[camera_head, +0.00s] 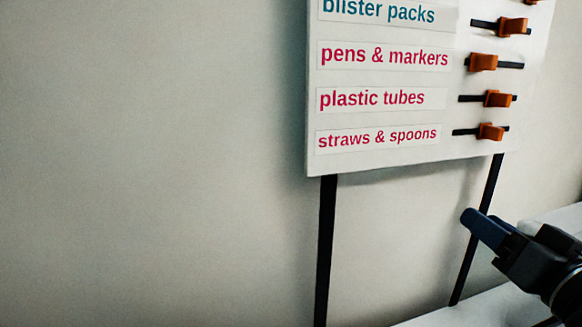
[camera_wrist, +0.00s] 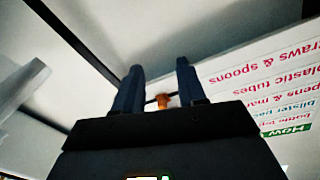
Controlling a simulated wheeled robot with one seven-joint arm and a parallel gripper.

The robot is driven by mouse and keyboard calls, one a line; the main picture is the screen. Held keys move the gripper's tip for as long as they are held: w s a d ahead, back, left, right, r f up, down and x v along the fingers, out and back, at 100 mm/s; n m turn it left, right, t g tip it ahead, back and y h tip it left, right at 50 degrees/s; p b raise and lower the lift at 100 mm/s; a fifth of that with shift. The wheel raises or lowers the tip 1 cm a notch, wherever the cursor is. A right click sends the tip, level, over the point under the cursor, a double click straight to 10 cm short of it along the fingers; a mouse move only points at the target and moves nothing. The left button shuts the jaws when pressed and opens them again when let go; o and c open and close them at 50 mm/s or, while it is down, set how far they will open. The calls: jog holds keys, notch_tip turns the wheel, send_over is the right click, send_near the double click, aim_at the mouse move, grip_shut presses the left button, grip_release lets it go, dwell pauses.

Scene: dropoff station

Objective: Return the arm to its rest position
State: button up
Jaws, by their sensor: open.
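My gripper (camera_head: 476,222) is at the lower right of the head view, below and in front of a white sign board (camera_head: 380,162). In the wrist view its two dark blue fingers (camera_wrist: 160,68) stand apart with a gap between them, and nothing is held. An orange slider knob (camera_wrist: 163,101) shows in that gap, on the board behind the fingers. The gripper looks apart from the board. Much of my arm is out of the head view.
The board has labelled rows with orange knobs (camera_head: 490,131) on black slots, the lowest reading "straws & spoons". Two black posts (camera_head: 325,250) hold it up. A pale surface (camera_head: 480,312) lies at the lower right. A plain wall (camera_head: 150,160) fills the left.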

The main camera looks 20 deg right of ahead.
jog(key=s+a+f+g, duration=0.1)
jog(key=s+a+f, duration=0.45)
jog(key=f, duration=0.25)
jog(key=s+a+f+g, duration=0.1)
jog(key=s+a+f, duration=0.4)
jog(key=s+f, duration=0.25)
jog(key=s+a+f+n+y, duration=0.1)
jog(key=s+a+n, duration=0.1)
jog(key=s, duration=0.7)
jog(key=s+a+f+n+g+y, duration=0.1)
jog(key=s+a+n, duration=0.2)
jog(key=s, duration=0.6)
jog(key=shift+a+f, duration=0.15)
jog(key=shift+f, duration=0.05)
